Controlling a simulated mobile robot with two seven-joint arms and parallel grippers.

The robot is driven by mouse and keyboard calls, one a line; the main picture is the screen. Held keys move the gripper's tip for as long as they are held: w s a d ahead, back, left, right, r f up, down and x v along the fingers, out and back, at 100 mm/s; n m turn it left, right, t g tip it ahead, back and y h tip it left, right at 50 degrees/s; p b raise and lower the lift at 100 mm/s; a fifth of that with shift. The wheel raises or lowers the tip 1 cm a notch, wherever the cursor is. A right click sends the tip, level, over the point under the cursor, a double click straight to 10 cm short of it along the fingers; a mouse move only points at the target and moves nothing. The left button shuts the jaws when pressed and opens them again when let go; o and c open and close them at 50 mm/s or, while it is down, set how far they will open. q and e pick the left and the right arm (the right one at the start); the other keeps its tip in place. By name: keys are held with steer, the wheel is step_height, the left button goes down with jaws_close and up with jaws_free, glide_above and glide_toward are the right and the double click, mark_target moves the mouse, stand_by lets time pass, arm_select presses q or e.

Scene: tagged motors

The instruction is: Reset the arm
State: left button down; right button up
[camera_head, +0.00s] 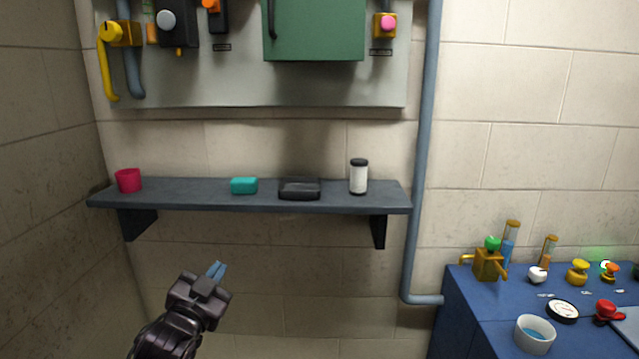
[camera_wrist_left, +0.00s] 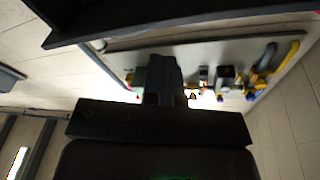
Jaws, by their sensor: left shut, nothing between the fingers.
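My left gripper (camera_head: 217,270) comes in from the lower left in the head view. Its blue fingertips are together, with nothing between them, and point up toward the wall below the shelf. It touches nothing that I can see. In the left wrist view, the dark gripper body and its fingers (camera_wrist_left: 165,78) fill the middle, with the wall panel beyond. My right arm and gripper do not show in either view.
A dark wall shelf (camera_head: 220,199) holds a red cup (camera_head: 128,180), a teal block (camera_head: 244,186), a black tray (camera_head: 300,189) and a white jar (camera_head: 359,177). A blue bench (camera_head: 465,320) with a white bowl (camera_head: 534,332) stands at the right. A pipe (camera_head: 420,150) runs between.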

arm_select(q)
steer(key=s+a+f+n+g+y, duration=0.2)
steer(key=s+a+f+n+g, duration=0.1)
steer(key=s+f, duration=1.1)
steer(key=s+a+f+n+g+y, duration=0.2)
steer(key=s+a+f+n+g, duration=0.1)
steer(key=s+f, duration=1.1)
step_height(320, 180, down, 4)
steer(key=shift+s+a+r+g, duration=0.25)
steer(key=shift+a+g, duration=0.55)
steer(key=shift+a, duration=0.45)
